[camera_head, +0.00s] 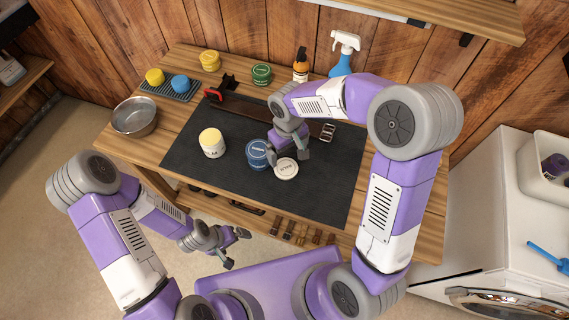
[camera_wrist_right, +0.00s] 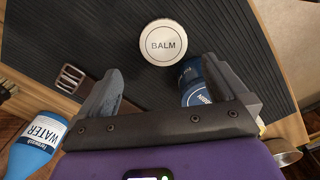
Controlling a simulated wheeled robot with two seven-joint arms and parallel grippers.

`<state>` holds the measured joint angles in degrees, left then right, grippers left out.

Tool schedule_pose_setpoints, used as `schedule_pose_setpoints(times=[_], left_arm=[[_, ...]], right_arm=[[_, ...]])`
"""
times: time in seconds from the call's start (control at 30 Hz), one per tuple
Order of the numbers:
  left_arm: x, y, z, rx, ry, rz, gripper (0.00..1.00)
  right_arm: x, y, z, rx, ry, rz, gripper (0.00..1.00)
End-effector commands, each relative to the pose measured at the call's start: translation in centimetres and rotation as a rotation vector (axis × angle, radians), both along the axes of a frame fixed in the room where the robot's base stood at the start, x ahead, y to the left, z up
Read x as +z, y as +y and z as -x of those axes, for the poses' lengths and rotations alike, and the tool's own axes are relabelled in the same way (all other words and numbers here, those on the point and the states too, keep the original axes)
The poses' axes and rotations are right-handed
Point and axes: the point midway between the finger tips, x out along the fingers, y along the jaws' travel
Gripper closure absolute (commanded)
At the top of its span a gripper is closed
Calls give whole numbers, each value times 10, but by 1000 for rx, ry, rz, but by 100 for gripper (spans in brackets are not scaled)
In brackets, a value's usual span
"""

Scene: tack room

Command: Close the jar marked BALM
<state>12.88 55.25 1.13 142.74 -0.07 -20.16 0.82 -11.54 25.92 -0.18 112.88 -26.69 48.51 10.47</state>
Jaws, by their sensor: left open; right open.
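A white round lid (camera_head: 286,168) lies flat on the black mat. It reads BALM in the right wrist view (camera_wrist_right: 163,43). A white jar (camera_head: 212,142) with a pale yellow top stands on the mat to the left; its label is too small to read surely. A blue jar (camera_head: 258,153) stands between them, close beside the lid, and partly shows behind a finger in the right wrist view (camera_wrist_right: 190,82). My right gripper (camera_head: 288,152) is open and empty, over the mat near the lid. My left gripper (camera_head: 236,248) is open and empty, in front of the table's front edge.
A metal bowl (camera_head: 134,117), a rack with yellow and blue sponges (camera_head: 180,84), yellow (camera_head: 210,61) and green (camera_head: 262,74) tins, an orange bottle (camera_head: 300,65) and a blue spray bottle (camera_head: 345,54) stand around the mat. A belt (camera_head: 250,108) lies across its back. The mat's front left (camera_head: 205,175) is clear.

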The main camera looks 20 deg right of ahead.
Motion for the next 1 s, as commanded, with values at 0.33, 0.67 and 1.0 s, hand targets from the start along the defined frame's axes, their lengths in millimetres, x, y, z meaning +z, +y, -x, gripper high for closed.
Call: schedule_pose_setpoints(times=[0.33,0.67,1.0], left_arm=[[-4,0,0,0,-1,0,0],[-5,0,0,0,0,0,0],[-16,0,0,0,0,0,0]], right_arm=[[-20,0,1,-1,4,-1,0],[-25,1,1,-1,1,-2,0],[-70,3,6,-1,4,0,0]])
